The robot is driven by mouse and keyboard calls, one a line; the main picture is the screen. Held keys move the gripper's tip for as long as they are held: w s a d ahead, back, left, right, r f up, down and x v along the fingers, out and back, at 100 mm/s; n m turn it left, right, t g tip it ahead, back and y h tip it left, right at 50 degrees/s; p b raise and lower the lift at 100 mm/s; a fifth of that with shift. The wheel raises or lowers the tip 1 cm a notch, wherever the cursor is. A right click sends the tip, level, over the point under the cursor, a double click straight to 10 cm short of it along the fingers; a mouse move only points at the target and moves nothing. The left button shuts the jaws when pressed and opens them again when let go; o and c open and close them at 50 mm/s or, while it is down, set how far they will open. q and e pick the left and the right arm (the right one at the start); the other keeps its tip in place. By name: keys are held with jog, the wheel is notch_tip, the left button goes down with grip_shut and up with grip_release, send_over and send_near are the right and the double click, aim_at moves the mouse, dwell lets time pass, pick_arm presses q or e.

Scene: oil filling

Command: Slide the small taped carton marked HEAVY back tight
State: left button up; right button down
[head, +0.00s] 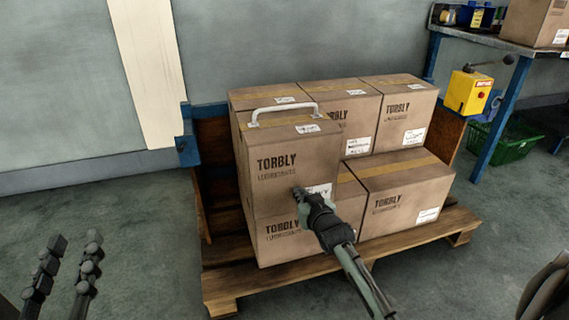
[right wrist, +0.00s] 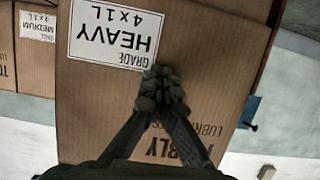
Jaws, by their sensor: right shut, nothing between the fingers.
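The brown TORBLY carton marked HEAVY (head: 262,185) sits at the upper left front of a stack, its front standing forward of the neighbouring top cartons. Tape and a white label show on its top. In the right wrist view its front (right wrist: 215,75) fills the middle, with the HEAVY label (right wrist: 115,30) upside down. My right gripper (head: 298,192) is shut and empty, fingertips at the carton front beside the label; it also shows in the right wrist view (right wrist: 160,78). Whether the tips touch is unclear. My left gripper (head: 66,262) is open, low at the left, away from the stack.
Other TORBLY cartons (head: 400,205) stand beside, behind and below on a wooden pallet (head: 420,236). A pale handle (head: 285,108) shows above the carton. A blue post (head: 188,135) stands left, a yellow box (head: 468,93) right. Floor is clear at front left.

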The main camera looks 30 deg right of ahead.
jog(key=s+p, duration=0.1)
jog(key=s, duration=0.1)
jog(key=s+a+p, duration=0.1)
jog(key=s+p, duration=0.1)
jog(key=shift+f, duration=0.1)
dwell(0.5)
jog(key=shift+s, duration=0.1)
dwell(0.3)
